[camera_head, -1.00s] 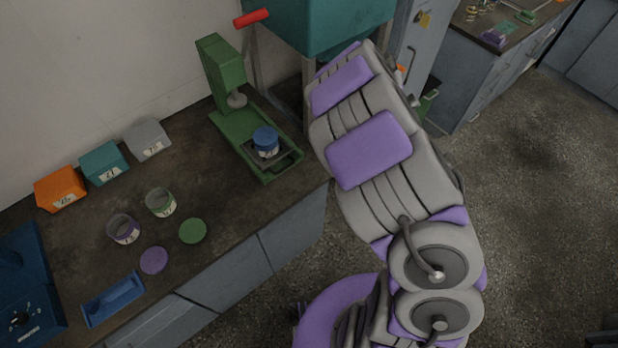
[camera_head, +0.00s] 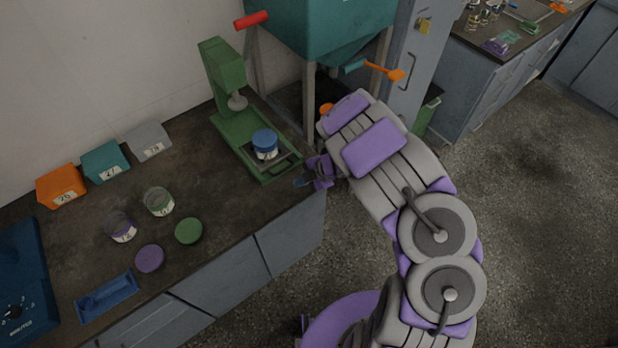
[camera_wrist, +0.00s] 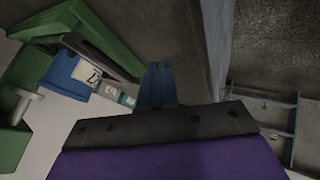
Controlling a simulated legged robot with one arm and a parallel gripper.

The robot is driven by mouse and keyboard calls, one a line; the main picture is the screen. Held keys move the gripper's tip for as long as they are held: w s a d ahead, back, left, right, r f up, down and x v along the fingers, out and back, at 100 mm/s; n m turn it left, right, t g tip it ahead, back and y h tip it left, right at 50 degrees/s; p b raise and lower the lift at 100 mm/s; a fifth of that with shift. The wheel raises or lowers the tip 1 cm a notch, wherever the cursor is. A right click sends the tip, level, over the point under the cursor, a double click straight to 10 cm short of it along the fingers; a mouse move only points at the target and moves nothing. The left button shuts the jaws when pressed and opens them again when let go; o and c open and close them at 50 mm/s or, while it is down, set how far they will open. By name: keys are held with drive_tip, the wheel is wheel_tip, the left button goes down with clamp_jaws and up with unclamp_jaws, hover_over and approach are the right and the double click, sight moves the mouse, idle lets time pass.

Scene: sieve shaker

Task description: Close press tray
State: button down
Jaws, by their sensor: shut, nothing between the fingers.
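A blue-lidded jar (camera_head: 265,143) sits on the tray. My gripper (camera_head: 302,182) is just to the right of the tray's front end, near the bench edge. In the wrist view the blue fingers (camera_wrist: 158,84) are together and empty, beside the green tray frame (camera_wrist: 107,45) and the jar's white label (camera_wrist: 88,74). I cannot tell whether they touch the tray.
Two open jars (camera_head: 158,202) and a green lid (camera_head: 189,230) and purple lid (camera_head: 149,258) lie on the bench left of the press. Orange, teal and grey boxes (camera_head: 103,161) line the wall. A teal hopper (camera_head: 325,28) on legs stands behind my arm.

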drive_tip(key=w+a, duration=0.2)
drive_tip(key=shift+w, duration=0.3)
drive_tip(key=shift+w+a+r, duration=0.15)
drive_tip(key=shift+w+a, duration=0.25)
drive_tip(key=shift+a, duration=0.25)
drive_tip(key=shift+d, duration=0.1)
drive_tip(key=shift+d, duration=0.2)
drive_tip(key=shift+r, duration=0.1)
